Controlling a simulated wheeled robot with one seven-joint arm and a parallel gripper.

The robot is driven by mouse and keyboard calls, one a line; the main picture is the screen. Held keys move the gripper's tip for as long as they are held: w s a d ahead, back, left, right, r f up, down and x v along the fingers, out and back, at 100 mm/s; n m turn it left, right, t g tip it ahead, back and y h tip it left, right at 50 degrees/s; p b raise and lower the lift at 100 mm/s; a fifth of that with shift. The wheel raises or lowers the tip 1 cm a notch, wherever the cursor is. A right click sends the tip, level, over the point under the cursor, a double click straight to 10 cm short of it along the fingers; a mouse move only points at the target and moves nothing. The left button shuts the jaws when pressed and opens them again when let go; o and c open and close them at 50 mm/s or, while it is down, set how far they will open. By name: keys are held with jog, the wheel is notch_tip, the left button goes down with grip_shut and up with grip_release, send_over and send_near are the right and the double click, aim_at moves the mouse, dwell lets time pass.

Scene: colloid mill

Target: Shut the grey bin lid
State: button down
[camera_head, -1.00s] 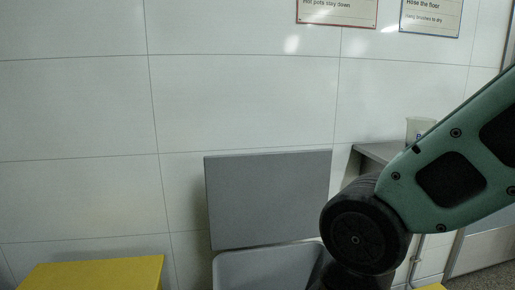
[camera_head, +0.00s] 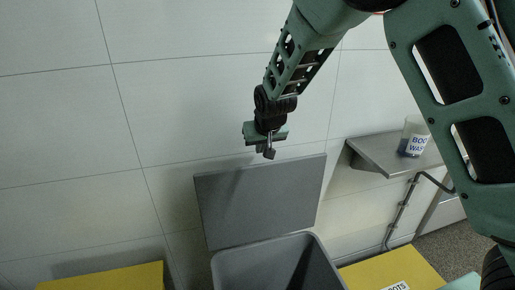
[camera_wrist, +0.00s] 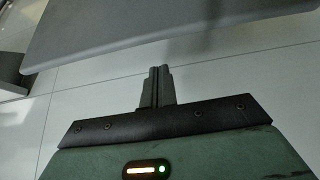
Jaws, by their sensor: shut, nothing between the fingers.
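The grey bin lid (camera_head: 262,200) stands upright and open, leaning back near the tiled wall. The grey bin (camera_head: 228,263) below it is open at the top, and its inside shows. My gripper (camera_head: 269,153) is above the lid's top edge in the head view, pointing down, shut and empty. In the wrist view, the closed fingers (camera_wrist: 157,72) point toward a large grey panel that looks like the lid (camera_wrist: 140,30), with wall tiles behind. I cannot tell whether the fingers touch it; a gap shows in the wrist view.
A yellow bin (camera_head: 105,278) is to the left and another yellow bin (camera_head: 385,268) to the right of the grey bin. A metal shelf (camera_head: 385,160) on the wall at right holds a container (camera_head: 413,137) marked "BOO WAS". A pipe (camera_head: 402,215) runs below the shelf.

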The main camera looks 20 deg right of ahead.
jog(key=p+x, duration=0.1)
jog(key=x, duration=0.8)
jog(key=shift+f, duration=0.3)
